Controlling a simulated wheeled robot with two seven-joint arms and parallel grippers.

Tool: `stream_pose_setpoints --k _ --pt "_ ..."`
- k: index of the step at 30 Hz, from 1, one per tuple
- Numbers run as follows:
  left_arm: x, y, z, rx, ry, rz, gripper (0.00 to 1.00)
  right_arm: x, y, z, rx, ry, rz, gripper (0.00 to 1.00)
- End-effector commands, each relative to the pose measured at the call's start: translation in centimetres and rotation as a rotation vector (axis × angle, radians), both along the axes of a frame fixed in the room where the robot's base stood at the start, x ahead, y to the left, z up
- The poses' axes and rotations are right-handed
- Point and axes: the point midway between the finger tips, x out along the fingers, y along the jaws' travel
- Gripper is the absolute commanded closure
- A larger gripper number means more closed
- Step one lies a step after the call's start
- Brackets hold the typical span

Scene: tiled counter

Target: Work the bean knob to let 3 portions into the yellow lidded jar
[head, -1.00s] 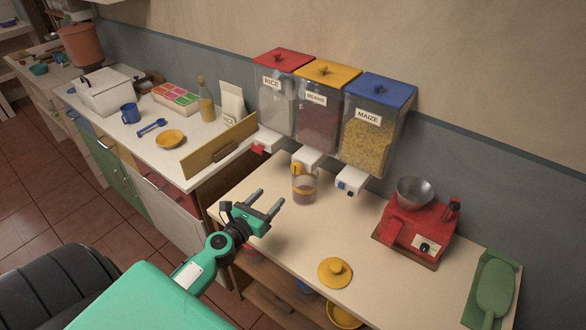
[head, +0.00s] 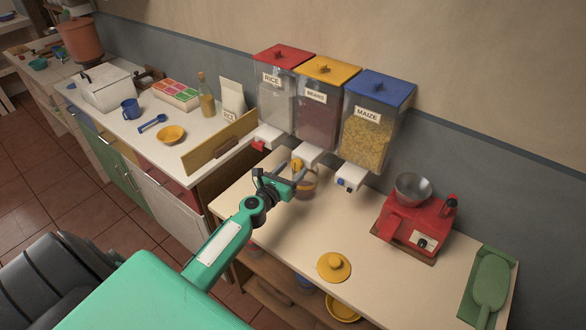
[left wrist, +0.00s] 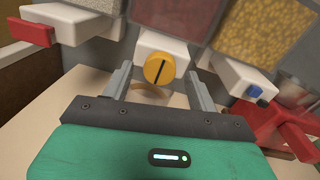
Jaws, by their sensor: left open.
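The bean dispenser (head: 317,114) has a yellow lid and hangs between the rice and maize ones. Its yellow knob (left wrist: 158,70) faces me in the left wrist view, its dark slot near upright; it also shows in the head view (head: 296,165). My left gripper (head: 291,173) is open, its fingers pointing at the knob, one to each side in the wrist view, apart from it. The clear jar (head: 308,188) with a yellow band stands under the bean spout, partly hidden by the gripper. Its yellow lid (head: 334,267) lies on the counter. My right gripper is out of view.
The rice dispenser's red knob (left wrist: 37,33) is left and the maize dispenser's blue knob (left wrist: 256,92) right of the bean knob. A red scale with a metal bowl (head: 412,188) stands right. A wooden board (head: 220,143) stands left. The front counter is mostly clear.

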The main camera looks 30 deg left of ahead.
Motion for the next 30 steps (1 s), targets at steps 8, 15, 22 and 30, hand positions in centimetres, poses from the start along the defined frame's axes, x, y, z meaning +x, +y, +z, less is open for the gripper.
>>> stream_pose_setpoints --k 8,15,22,30 --pt "1.22 -0.05 0.01 0.0 0.0 -0.001 0.41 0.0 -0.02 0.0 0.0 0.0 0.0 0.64" --pt "1.22 -0.04 0.0 0.001 0.0 -0.001 0.47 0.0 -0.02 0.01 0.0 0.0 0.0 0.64" --pt "1.2 -0.03 0.01 0.001 0.0 0.0 0.85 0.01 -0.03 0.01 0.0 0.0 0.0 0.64" --pt "1.19 -0.03 -0.07 0.03 -0.002 -0.001 0.85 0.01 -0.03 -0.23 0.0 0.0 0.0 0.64"
